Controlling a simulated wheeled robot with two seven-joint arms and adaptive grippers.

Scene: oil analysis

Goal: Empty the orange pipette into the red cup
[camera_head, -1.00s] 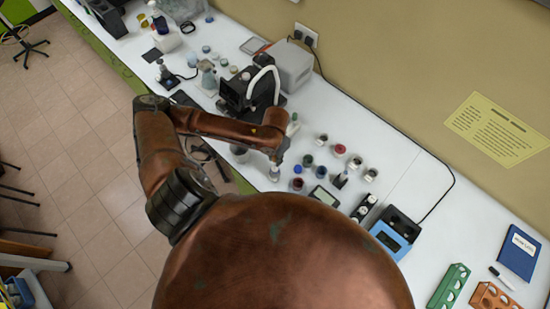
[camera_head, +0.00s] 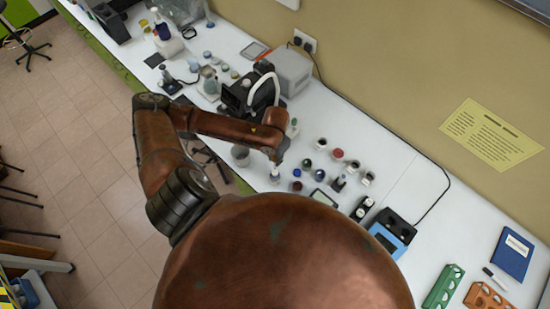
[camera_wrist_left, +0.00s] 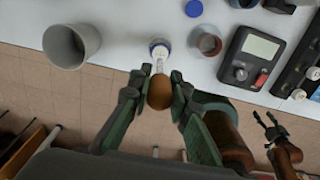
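The orange pipette (camera_wrist_left: 159,92) shows its brown-orange bulb between the fingers of my left gripper (camera_wrist_left: 158,90) in the left wrist view. The gripper appears shut on it. Its pale tip points at a small white bottle with a blue rim (camera_wrist_left: 159,47); whether the tip is inside, I cannot tell. A cup with dark red inside (camera_wrist_left: 207,45) stands to the right of the bottle; it also shows in the head view (camera_head: 297,186). In the head view my left gripper (camera_head: 274,160) is above the bottle (camera_head: 275,174). My right gripper (camera_wrist_left: 268,119) is open and empty, low at the right.
A grey beaker (camera_wrist_left: 72,42) stands left of the bottle. A dark device with a display (camera_wrist_left: 250,55) and a blue cap (camera_wrist_left: 194,8) are to the right. Several lidded jars, a blue device (camera_head: 392,232) and a green rack (camera_head: 443,287) stand further along the table.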

